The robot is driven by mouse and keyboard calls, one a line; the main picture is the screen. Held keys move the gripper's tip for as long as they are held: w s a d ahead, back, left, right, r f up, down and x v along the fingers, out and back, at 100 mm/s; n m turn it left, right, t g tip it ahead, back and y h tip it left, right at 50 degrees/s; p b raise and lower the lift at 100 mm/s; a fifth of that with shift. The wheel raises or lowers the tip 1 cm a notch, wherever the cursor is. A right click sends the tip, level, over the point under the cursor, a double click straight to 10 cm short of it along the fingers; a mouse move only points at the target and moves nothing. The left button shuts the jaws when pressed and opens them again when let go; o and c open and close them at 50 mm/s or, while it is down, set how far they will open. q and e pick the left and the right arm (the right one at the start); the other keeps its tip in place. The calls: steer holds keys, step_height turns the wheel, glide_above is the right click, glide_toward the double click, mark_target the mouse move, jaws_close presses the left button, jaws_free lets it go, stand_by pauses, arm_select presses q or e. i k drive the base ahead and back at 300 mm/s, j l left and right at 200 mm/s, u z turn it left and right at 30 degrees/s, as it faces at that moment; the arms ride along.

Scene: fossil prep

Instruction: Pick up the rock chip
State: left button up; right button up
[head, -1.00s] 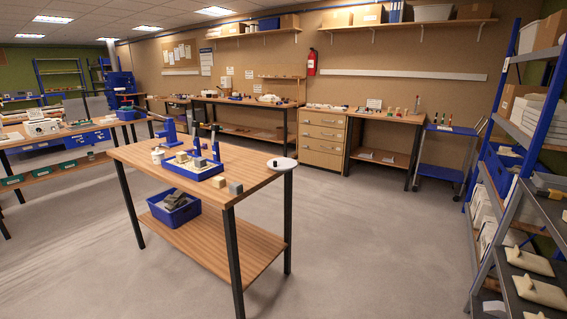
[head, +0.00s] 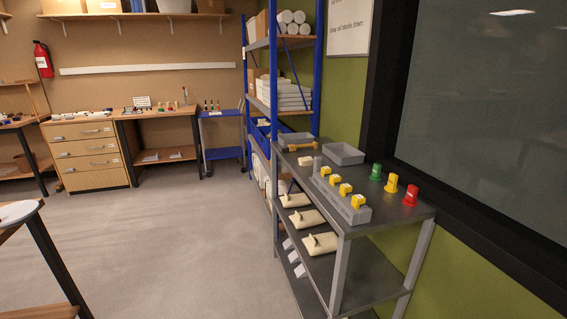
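I cannot make out a rock chip in the head view. Neither of my grippers shows in it. A grey metal bench (head: 397,211) stands at the right. On it is a grey block rack (head: 357,214) with several yellow-topped pieces. Green, yellow and red cone-like pieces stand along the bench's back. Two grey trays lie at its far end, the nearer one (head: 344,153) empty as far as I can see. A small pale piece (head: 305,161) lies beside them; I cannot tell what it is.
A blue-framed shelf (head: 272,90) stands behind the bench against the green wall. Drawers (head: 90,158) and a wooden workbench line the back wall. A wooden table edge (head: 22,222) is at the left. The grey floor between is clear.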

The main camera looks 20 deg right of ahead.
mark_target(305, 161)
steer(key=z, duration=1.4)
steer(key=i+j+z, duration=0.15)
steer(key=j+z, duration=0.2)
steer(key=z, duration=0.15)
steer(key=j+z, duration=0.35)
steer(key=z, duration=0.15)
steer(key=j+z, duration=0.85)
steer(key=z, duration=0.15)
